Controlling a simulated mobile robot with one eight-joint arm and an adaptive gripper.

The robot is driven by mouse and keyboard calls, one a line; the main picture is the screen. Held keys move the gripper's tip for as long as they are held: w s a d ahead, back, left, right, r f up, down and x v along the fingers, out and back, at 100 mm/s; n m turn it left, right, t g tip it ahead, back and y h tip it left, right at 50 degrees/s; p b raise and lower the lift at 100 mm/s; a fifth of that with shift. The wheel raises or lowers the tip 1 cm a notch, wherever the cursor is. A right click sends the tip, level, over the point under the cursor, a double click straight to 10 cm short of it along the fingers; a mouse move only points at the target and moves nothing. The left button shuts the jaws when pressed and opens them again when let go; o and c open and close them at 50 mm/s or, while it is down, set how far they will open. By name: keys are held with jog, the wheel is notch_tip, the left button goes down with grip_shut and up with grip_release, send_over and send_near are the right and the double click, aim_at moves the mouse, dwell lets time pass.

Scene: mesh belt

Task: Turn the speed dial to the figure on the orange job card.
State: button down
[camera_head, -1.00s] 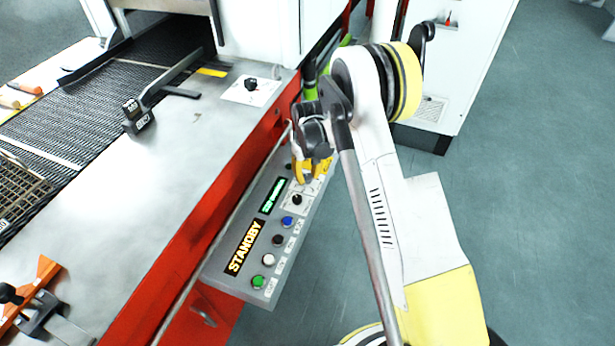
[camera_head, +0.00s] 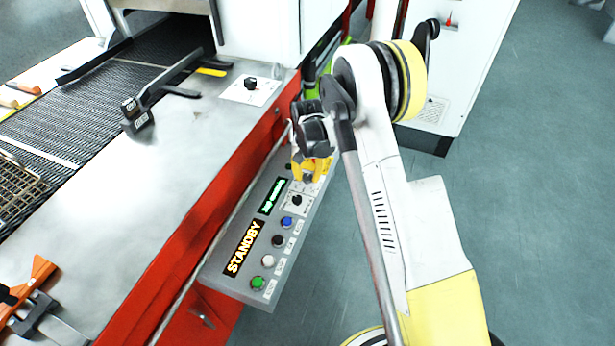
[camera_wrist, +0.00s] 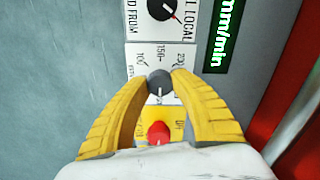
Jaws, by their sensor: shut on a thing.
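The speed dial (camera_wrist: 159,84) is a dark grey round knob on a white scale plate in the wrist view, with 100 and 150 readable around it. My gripper (camera_wrist: 159,76) has its two yellow fingers closed on either side of the dial. In the head view my gripper (camera_head: 312,168) is down at the far end of the grey control panel (camera_head: 240,283) and hides the dial. A green speed display (camera_head: 272,196) is beside it; the wrist view shows its "mm/min" (camera_wrist: 218,38), but I cannot read the figure. I cannot make out an orange job card.
A red button (camera_wrist: 159,132) on a yellow plate is close between my fingers. A black selector (camera_wrist: 163,5) marked LOCAL is just beyond the dial. The panel also has a STANDBY display (camera_head: 242,248) and several coloured buttons. The mesh belt (camera_head: 75,100) runs at left; floor at right is clear.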

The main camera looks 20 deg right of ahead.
aim_at(307, 177)
dwell(0.4)
jog(key=c, duration=1)
grip_release()
notch_tip(307, 177, up, 12)
